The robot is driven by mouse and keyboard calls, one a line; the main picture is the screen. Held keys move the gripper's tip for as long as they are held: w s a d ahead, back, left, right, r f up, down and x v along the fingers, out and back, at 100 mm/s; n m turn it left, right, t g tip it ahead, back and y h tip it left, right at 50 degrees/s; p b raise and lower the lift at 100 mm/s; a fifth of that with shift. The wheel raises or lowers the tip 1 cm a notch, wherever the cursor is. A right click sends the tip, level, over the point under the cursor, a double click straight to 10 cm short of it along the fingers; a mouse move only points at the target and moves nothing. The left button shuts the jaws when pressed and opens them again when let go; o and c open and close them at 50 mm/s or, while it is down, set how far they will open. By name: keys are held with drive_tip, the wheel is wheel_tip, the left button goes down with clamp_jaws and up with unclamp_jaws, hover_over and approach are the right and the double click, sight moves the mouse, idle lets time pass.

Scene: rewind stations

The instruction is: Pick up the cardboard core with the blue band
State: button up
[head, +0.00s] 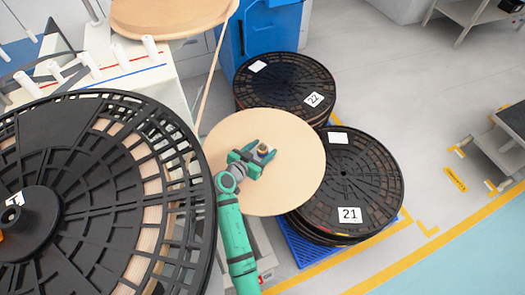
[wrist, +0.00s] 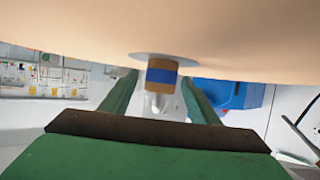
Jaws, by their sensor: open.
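The cardboard core (wrist: 162,76) with the blue band is a short brown cylinder. In the wrist view it is at a pale round patch on the broad beige disc (wrist: 60,40), between my two green fingers. In the head view the core (head: 264,149) shows small near the middle of the beige disc (head: 292,180). My gripper (head: 260,155) is over that disc, with its fingers open on either side of the core. I cannot tell whether either finger touches it. In the wrist view my gripper (wrist: 160,85) has a gap visible beside the core.
A large black reel (head: 75,180) fills the left. Black reels marked 22 (head: 285,85) and 21 (head: 350,185) stand behind and right of the disc. A blue cabinet (head: 265,30) is at the back. Open grey floor (head: 420,100) lies to the right.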

drive_tip(key=shift+w+d, duration=0.1)
drive_tip(key=shift+w, duration=0.1)
drive_tip(key=c, duration=1.1)
drive_tip(key=shift+c, duration=0.2)
